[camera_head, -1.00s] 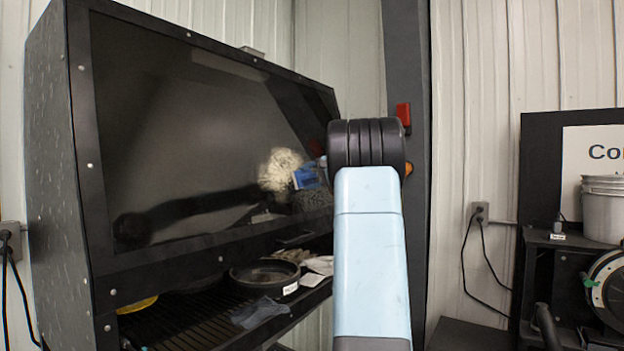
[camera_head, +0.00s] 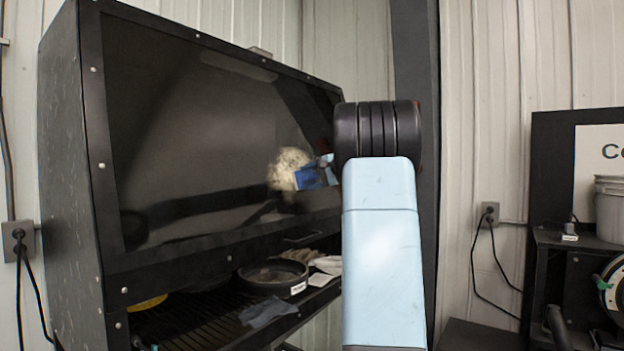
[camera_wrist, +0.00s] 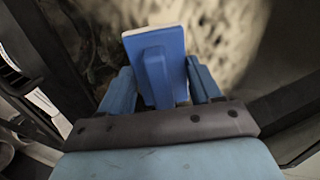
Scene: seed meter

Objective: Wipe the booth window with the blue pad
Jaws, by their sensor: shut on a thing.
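The booth window (camera_head: 210,120) is a dark, glossy pane set in a black frame. A pale, dusty smear (camera_head: 286,168) marks its lower right part, and it fills the upper middle of the wrist view (camera_wrist: 215,40). My gripper (camera_wrist: 162,90) is shut on the blue pad (camera_wrist: 157,48) by its raised grip. In the head view the blue pad (camera_head: 310,178) is beside the right edge of the smear, partly hidden by my arm. Whether the pad touches the glass cannot be told.
Below the window, a slatted shelf (camera_head: 190,325) holds a round black pan (camera_head: 272,279), a grey cloth (camera_head: 268,310), gloves (camera_head: 325,264) and a yellow item (camera_head: 148,303). A dark post stands behind my arm. A grey bucket (camera_head: 608,208) sits on a rack at right.

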